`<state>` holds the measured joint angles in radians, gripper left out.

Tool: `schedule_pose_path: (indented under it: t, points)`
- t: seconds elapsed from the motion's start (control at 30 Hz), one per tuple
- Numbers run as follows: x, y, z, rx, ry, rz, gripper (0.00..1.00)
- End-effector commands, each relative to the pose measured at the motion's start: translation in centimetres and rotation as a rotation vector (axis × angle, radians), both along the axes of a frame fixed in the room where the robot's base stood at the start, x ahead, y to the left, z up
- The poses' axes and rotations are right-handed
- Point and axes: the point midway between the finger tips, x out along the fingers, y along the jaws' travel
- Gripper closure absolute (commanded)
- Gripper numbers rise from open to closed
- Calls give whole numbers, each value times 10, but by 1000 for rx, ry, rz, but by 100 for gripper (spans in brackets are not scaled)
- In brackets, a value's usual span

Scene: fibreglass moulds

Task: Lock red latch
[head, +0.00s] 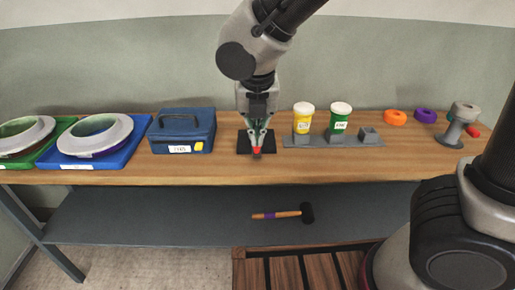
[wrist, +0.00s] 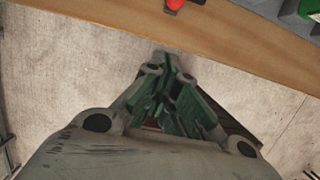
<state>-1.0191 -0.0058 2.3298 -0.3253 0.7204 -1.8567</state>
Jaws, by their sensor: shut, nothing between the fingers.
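A small red part (head: 257,150), which looks like the red latch, sits at the front of a black plate (head: 243,143) on the bench, just below my gripper in the head view. A little grey shows at its lower edge. In the wrist view the red part (wrist: 175,4) is cut by the top edge, on the wooden bench edge. My gripper (head: 257,143) is shut and empty, pointing down over the black plate. Its fingers also show in the wrist view (wrist: 167,62), apart from the red part in that picture. Whether they touch it, and the latch's position, I cannot tell.
A blue case (head: 182,131) stands left of the plate. A grey rack (head: 310,141) with yellow (head: 303,116) and green (head: 340,117) jars stands right. Trays with ring moulds (head: 95,136) lie far left. A mallet (head: 285,214) lies on the lower shelf (head: 160,215).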

Motion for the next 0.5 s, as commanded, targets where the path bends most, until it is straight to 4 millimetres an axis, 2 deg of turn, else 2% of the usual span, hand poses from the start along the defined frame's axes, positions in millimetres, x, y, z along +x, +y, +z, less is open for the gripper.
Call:
schedule_pose_path:
  t: [0.17, 0.27, 0.5]
  points:
    - [0, 0, -2, 0, 1, -2, 100]
    - [2, -1, -11, -3, 2, -4, 100]
    - [13, -2, -55, -6, 4, -4, 100]
